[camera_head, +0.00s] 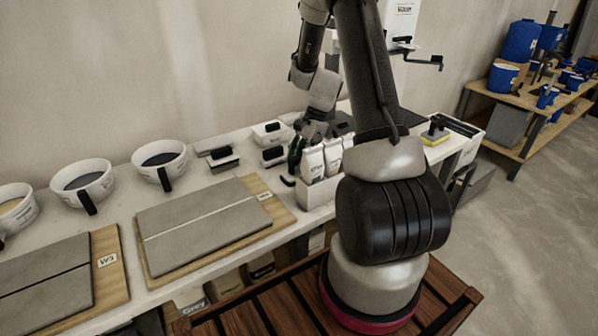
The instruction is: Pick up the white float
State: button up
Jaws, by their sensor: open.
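Several white-based tools with black handles lie on the bench, and I cannot tell for sure which is the white float. One (223,164) lies left of my gripper, one (267,138) farther back, and one (271,160) close to my gripper's left side. My gripper (292,168) is black, open and points down beside these tools. It appears empty. My arm and the white bottles hide part of the bench around it.
White bottles stand in a white box (317,193) just right of my gripper. White buckets (160,165) and grey tiles on wooden boards (274,203) fill the left. A yellow-based tool (435,139) lies right of my arm. Blue buckets (503,78) stand on a far table.

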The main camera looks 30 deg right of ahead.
jog(key=shift+a+f, duration=0.15)
jog(key=shift+f, duration=0.25)
jog(key=shift+c, duration=0.4)
grip_shut()
